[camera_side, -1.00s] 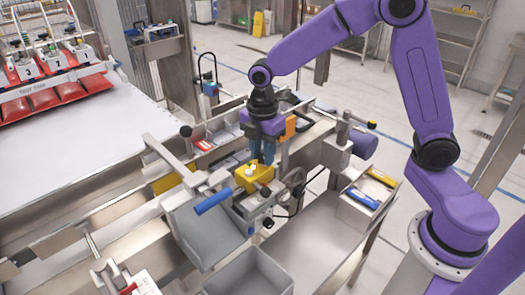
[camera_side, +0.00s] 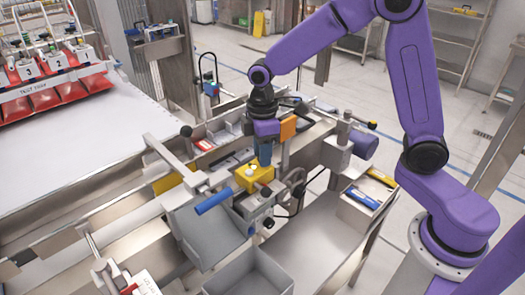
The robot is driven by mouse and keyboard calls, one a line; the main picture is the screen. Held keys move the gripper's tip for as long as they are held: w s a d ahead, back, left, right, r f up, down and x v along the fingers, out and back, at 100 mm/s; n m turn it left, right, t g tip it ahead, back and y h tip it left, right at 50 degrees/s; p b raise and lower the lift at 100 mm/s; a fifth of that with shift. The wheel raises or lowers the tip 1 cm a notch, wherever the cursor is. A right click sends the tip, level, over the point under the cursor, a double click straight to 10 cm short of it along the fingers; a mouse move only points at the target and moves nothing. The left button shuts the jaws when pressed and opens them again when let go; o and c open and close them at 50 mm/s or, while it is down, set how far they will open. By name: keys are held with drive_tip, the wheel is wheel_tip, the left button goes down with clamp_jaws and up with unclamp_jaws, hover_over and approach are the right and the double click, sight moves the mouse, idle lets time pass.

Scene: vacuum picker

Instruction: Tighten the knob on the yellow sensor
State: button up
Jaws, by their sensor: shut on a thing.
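The yellow sensor (camera_side: 256,177) is a small block with pale round parts on its top, mounted on the metal fixture in the middle of the side view. My gripper (camera_side: 265,156) points down right behind the sensor, with its blue fingers at the block's back edge. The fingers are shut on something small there. I take it to be the knob, but the fingers and the sensor hide it. A dark round part shows at the sensor's front right.
A handwheel (camera_side: 295,178) stands close on the right. A grey bin (camera_side: 248,275) is below in front. A tray (camera_side: 352,210) with blue and yellow tools lies right. A white conveyor (camera_side: 75,150) fills the left.

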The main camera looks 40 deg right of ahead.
drive_tip(key=m, duration=0.6)
drive_tip(key=shift+w+m, duration=0.1)
drive_tip(key=shift+m, duration=0.2)
drive_tip(key=m, duration=0.5)
drive_tip(key=shift+d, duration=0.15)
drive_tip(key=m, duration=0.5)
drive_tip(key=shift+m, duration=0.4)
drive_tip(key=m, duration=0.5)
drive_tip(key=shift+d+m, duration=0.1)
drive_tip(key=shift+m, duration=0.3)
drive_tip(key=o, duration=1.1)
drive_tip(key=shift+c, duration=0.2)
drive_tip(key=shift+r, duration=0.1)
